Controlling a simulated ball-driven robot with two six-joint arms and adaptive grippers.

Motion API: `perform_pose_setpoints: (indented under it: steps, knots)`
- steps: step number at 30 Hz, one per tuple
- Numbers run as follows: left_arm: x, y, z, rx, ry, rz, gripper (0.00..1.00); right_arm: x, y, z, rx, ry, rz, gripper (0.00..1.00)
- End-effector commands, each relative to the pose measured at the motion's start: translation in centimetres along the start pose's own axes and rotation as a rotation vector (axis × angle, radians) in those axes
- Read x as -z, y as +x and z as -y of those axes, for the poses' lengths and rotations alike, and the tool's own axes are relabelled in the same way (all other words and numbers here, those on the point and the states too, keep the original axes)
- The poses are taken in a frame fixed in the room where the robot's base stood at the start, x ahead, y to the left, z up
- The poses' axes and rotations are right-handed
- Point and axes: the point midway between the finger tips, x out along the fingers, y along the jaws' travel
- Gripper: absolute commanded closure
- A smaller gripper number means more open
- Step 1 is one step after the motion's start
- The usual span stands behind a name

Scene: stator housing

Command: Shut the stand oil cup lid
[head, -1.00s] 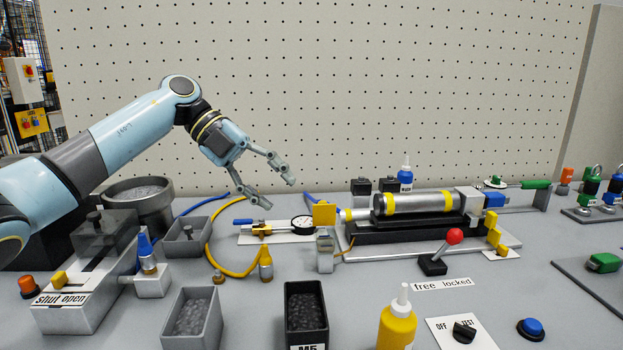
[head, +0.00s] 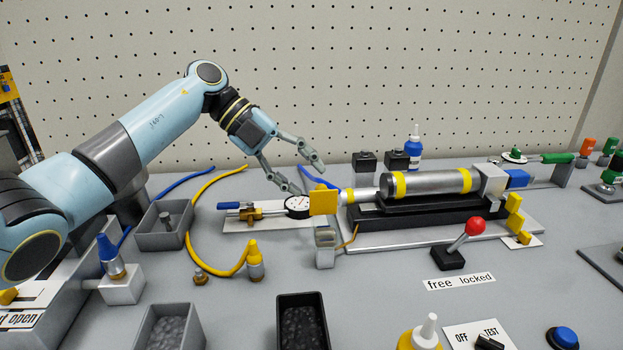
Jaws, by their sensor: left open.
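A small grey metal cup (head: 325,255) stands at the left end of the long fixture in the head view; I take it as the stand oil cup. A square yellow plate (head: 323,202) stands upright above the cup's top, and it looks like the cup's lid, raised. The hinge is too small to make out. My left gripper (head: 305,178) is open and empty, its two fingers apart, just above and left of the yellow plate. I see no contact between them, though the depth gap is hard to judge. My right gripper is not in view.
A dial gauge (head: 298,206) lies just left of the plate. The fixture carries a silver cylinder (head: 432,183) to the right. A red-knobbed lever (head: 474,227) stands in front. Grey bins, a yellow hose (head: 190,235) and a blue-capped nozzle (head: 108,248) lie to the left.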

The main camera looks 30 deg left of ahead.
Motion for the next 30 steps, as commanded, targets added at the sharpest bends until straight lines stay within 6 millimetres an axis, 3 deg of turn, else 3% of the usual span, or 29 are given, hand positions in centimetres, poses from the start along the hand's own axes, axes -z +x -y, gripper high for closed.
perform_pose_setpoints:
  steps: [6, 15, 25, 30]
  knots:
    - [0.0, 2.3, 0.0, 0.001, -0.001, 0.0, 0.56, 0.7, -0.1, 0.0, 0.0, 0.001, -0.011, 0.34]
    - [0.0, 2.5, 0.0, 0.0, 0.0, 0.001, 0.56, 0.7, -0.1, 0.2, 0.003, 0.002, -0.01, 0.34]
    - [0.0, 2.5, 0.0, 0.0, 0.0, 0.001, 0.98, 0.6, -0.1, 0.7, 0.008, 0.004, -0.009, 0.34]
    - [0.0, 2.5, 0.0, 0.0, 0.001, 0.002, 1.0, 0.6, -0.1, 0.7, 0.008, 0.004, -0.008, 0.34]
